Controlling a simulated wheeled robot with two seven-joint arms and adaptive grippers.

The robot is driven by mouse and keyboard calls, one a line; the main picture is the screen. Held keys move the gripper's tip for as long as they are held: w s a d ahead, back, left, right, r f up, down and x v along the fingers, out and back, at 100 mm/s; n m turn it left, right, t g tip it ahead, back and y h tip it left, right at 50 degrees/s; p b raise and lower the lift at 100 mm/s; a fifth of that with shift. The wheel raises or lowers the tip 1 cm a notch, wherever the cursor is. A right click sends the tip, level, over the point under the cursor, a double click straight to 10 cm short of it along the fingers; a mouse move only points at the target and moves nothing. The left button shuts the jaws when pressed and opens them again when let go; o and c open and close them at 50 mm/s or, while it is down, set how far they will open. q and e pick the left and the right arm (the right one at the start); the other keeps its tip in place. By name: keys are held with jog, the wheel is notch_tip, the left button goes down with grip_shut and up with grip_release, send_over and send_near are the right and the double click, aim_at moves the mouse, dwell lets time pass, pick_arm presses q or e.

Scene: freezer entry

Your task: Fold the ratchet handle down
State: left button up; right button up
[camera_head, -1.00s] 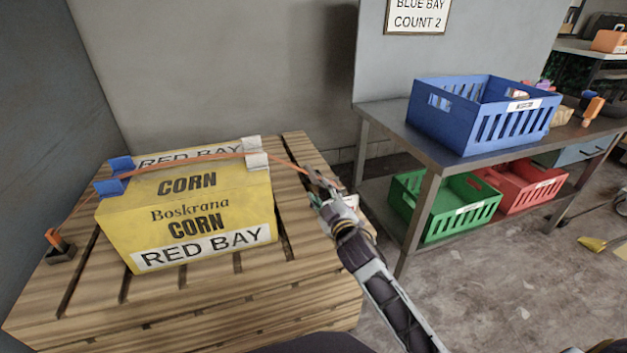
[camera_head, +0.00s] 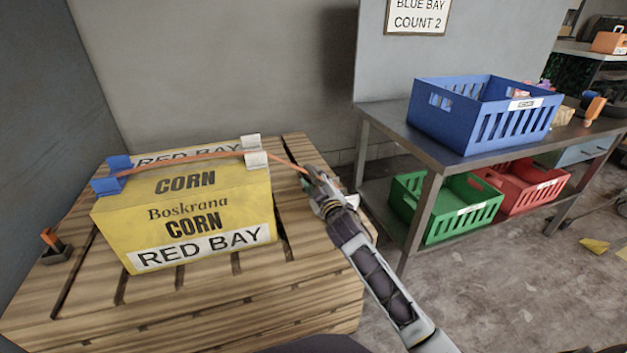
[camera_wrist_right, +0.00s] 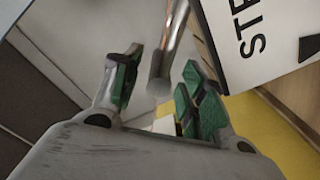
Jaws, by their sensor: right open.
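A yellow corn box (camera_head: 182,222) sits on a wooden pallet (camera_head: 300,292). An orange strap (camera_head: 205,156) runs over its top to my right gripper (camera_head: 312,176), at the pallet's right side. The ratchet itself is mostly hidden there by the gripper. In the right wrist view my right gripper (camera_wrist_right: 160,88) is open. A round metal bar (camera_wrist_right: 168,50), apparently the ratchet handle, lies between its green-padded fingers with gaps on both sides. Blue corner guards (camera_head: 107,186) and white ones (camera_head: 256,159) sit on the box's top edges. My left gripper is out of view.
An orange-handled piece (camera_head: 52,242) stands on the pallet's left. A metal table (camera_head: 388,118) at the right carries a blue crate (camera_head: 475,128), with green (camera_head: 462,212) and red (camera_head: 530,195) crates below. A white lettered panel (camera_wrist_right: 262,48) is close to the right finger.

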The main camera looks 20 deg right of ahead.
jog(key=shift+w, duration=0.75)
grip_shut()
